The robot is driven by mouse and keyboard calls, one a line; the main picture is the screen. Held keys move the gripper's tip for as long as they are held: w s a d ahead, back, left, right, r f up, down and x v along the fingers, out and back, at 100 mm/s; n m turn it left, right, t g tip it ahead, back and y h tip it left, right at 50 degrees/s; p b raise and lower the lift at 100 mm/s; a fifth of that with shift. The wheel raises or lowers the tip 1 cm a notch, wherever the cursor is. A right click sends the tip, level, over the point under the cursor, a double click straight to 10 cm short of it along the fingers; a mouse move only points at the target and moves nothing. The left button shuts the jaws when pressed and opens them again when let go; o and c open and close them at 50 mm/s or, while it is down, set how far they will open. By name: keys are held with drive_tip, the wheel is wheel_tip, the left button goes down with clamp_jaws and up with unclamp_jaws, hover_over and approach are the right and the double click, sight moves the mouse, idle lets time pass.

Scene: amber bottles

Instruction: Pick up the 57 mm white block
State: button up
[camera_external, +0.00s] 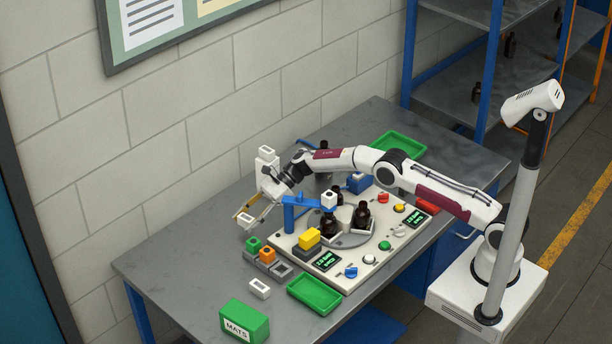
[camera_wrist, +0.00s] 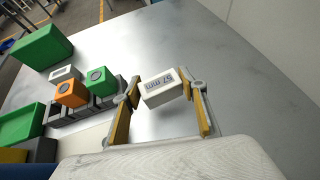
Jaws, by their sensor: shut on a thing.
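The white block (camera_wrist: 160,88) with the dark "57 mm" lettering sits between my fingertips in the wrist view. My gripper (camera_wrist: 161,94) is shut on it, with a yellow-padded finger on each side. In the external view my gripper (camera_external: 247,216) is over the left part of the grey table, behind the green and orange cubes. The block is small there and partly hidden by the fingers. I cannot tell exactly how high it is above the table.
A green cube (camera_external: 253,244) and an orange cube (camera_external: 267,256) sit on grey holders. Another white block (camera_external: 260,288) lies nearby. A green box (camera_external: 244,321) and green tray (camera_external: 314,294) are in front.

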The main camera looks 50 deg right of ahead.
sight(246, 218)
drive_tip(key=shift+r, duration=3.2)
